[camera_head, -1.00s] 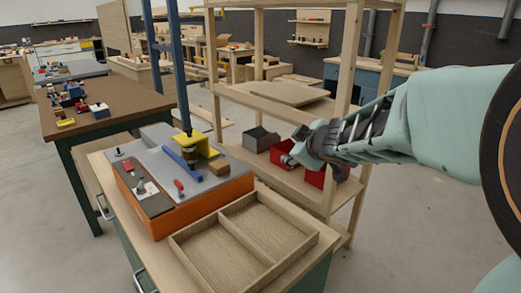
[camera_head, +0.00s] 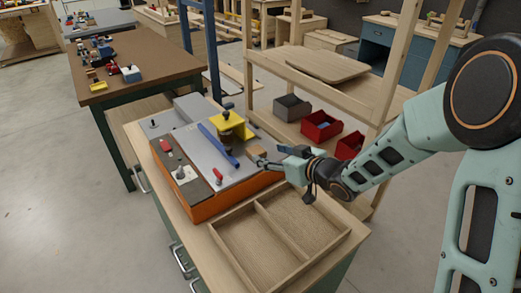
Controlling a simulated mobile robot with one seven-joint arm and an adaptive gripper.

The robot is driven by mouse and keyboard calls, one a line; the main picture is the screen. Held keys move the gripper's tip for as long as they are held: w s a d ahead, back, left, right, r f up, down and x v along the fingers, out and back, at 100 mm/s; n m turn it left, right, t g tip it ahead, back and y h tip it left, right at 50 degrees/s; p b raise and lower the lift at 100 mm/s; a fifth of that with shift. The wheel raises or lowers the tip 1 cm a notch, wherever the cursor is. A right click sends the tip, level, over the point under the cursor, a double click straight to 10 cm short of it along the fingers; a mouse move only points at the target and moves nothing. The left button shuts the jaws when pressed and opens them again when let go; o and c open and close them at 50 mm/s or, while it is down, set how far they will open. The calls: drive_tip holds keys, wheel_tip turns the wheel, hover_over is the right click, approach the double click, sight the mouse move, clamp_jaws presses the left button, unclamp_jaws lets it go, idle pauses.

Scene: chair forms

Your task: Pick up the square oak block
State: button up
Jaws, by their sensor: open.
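The square oak block (camera_head: 257,151) is a small brown block on the grey top of the orange-sided fixture, near its right edge. My gripper (camera_head: 271,156) is open and low at that edge, just right of the block. Its fingers point left toward the block. One dark fingertip overlaps the block's lower side in the picture, so I cannot tell whether they touch.
A yellow bracket with a dark cylinder (camera_head: 230,124) and a blue bar (camera_head: 218,144) stand left of the block. A divided wooden tray (camera_head: 238,263) lies in front. Behind is a wooden shelf with red bins (camera_head: 321,126) and a grey bin (camera_head: 292,107).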

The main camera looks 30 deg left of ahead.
sight(258, 151)
drive_tip(key=x, duration=0.8)
drive_tip(key=shift+s+f, duration=0.15)
drive_tip(key=shift+f, duration=0.1)
drive_tip(key=c, duration=1.2)
